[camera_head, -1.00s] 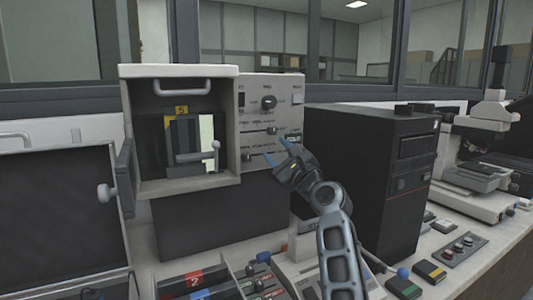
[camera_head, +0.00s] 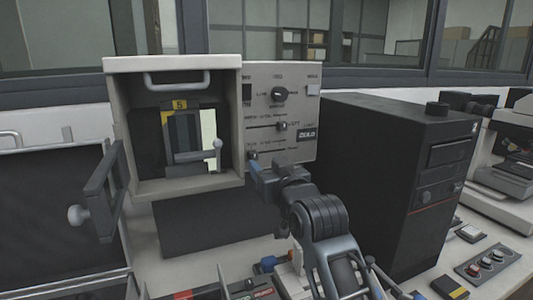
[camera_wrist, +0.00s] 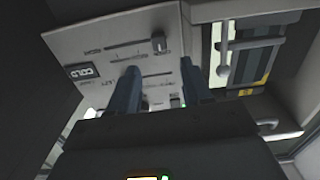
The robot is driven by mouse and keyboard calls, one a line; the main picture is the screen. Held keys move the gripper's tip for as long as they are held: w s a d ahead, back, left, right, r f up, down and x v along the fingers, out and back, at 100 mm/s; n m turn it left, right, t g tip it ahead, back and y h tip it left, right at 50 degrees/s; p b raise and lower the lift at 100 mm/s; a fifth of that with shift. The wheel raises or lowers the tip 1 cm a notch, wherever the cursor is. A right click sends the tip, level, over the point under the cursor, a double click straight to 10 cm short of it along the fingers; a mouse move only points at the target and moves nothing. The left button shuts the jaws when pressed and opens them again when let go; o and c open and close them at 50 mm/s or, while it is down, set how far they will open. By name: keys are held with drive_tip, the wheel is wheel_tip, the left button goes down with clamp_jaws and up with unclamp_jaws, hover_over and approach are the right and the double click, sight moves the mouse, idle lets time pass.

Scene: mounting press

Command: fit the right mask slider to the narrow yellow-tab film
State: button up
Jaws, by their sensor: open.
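The press (camera_head: 228,66) stands open at left, with a film bearing a yellow tab (camera_head: 180,104) in its chamber. Dark mask plates (camera_head: 185,130) cover much of the film window, and a bright strip (camera_head: 208,130) shows at its right. The control panel (camera_head: 300,105) has an upper slider knob (camera_head: 282,125) and a lower one (camera_head: 253,155), which appears in the upside-down wrist view (camera_wrist: 159,43). I cannot tell which is the right mask slider. My gripper (camera_head: 265,170) is open and empty at the panel's lower edge. Its fingers (camera_wrist: 160,85) stand before the panel; contact is unclear.
The chamber's handled door (camera_head: 100,190) stands open at left. A black cabinet (camera_head: 370,165) stands close to the right of my arm. A microscope (camera_head: 510,170) and button boxes (camera_head: 487,262) are farther right.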

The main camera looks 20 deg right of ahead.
sight(255, 155)
drive_tip(key=w+p, duration=0.1)
drive_tip(key=w, duration=0.6)
drive_tip(key=shift+w, duration=0.2)
clamp_jaws()
idle(0.5)
